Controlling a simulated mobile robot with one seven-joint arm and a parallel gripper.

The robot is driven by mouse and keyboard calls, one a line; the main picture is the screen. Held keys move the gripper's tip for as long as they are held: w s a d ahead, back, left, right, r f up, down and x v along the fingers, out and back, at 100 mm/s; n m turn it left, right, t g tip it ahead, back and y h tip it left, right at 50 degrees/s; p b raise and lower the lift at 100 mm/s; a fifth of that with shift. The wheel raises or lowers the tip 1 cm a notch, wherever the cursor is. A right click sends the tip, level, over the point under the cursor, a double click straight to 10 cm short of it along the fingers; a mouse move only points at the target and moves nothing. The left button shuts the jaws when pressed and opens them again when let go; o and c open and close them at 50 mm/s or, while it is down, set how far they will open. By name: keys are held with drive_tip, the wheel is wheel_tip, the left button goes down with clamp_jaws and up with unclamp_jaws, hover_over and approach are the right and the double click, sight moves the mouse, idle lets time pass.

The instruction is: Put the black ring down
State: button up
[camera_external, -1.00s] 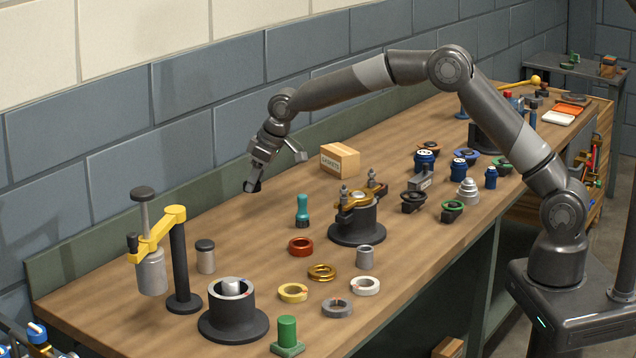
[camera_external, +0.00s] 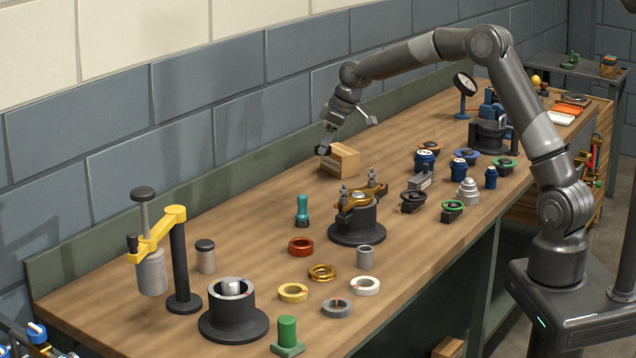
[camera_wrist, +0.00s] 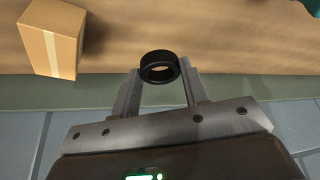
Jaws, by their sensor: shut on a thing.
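The black ring (camera_wrist: 160,67) is between the two fingertips of my gripper (camera_wrist: 160,80) in the wrist view, and the jaws are shut on it. Bare wood bench shows beyond it, and the ring is held above the bench. In the external view my gripper (camera_external: 338,140) is at the back of the bench, just in front of or above the cardboard box; the ring is a small dark shape at the fingertips (camera_external: 322,150).
The cardboard box (camera_external: 341,160) stands close beside my gripper; it also shows in the wrist view (camera_wrist: 52,38). A teal-handled tool (camera_external: 302,210) and a dark fixture with brass clamp (camera_external: 357,215) stand nearer. Red (camera_external: 301,246), brass and pale rings lie in front. The bench left of the box is clear.

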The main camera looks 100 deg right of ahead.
drive_tip(key=shift+s+d, duration=0.35)
drive_tip(key=shift+s, duration=0.3)
hover_over(290, 199)
drive_tip(key=s, duration=0.1)
wheel_tip(290, 199, down, 7)
drive_tip(key=shift+s+a+r, duration=0.1)
drive_tip(key=shift+s+a, duration=0.05)
drive_tip(key=shift+f, duration=2.1)
drive_tip(key=o, duration=1)
drive_tip(key=shift+f, duration=0.1)
